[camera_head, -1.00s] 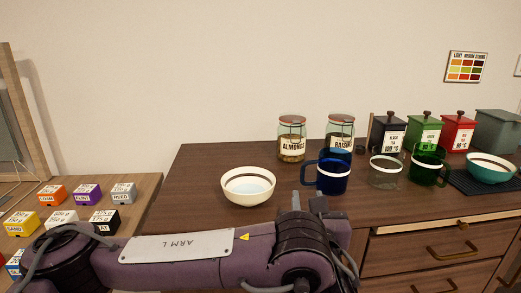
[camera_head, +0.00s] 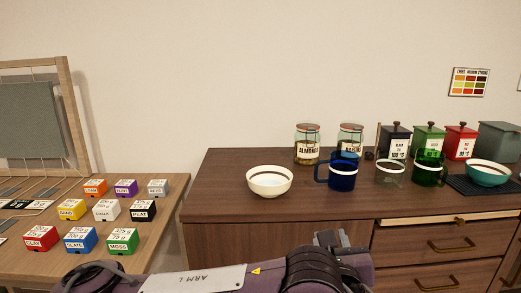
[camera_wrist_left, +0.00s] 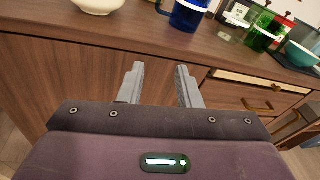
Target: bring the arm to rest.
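My left arm crosses the bottom of the head view, labelled ARM L, with its gripper (camera_head: 330,238) below and in front of the dresser's top edge. In the left wrist view the two grey fingers (camera_wrist_left: 161,85) stand apart with nothing between them, facing the dresser's brown front (camera_wrist_left: 60,80). The gripper is open and empty. My right gripper is not in either view.
On the dresser top (camera_head: 230,210) stand a cream bowl (camera_head: 269,181), a blue mug (camera_head: 342,175), a clear glass cup (camera_head: 390,174), a green mug (camera_head: 430,171), jars, tea canisters and a teal bowl (camera_head: 488,174). A lower table at left (camera_head: 165,215) holds several coloured boxes.

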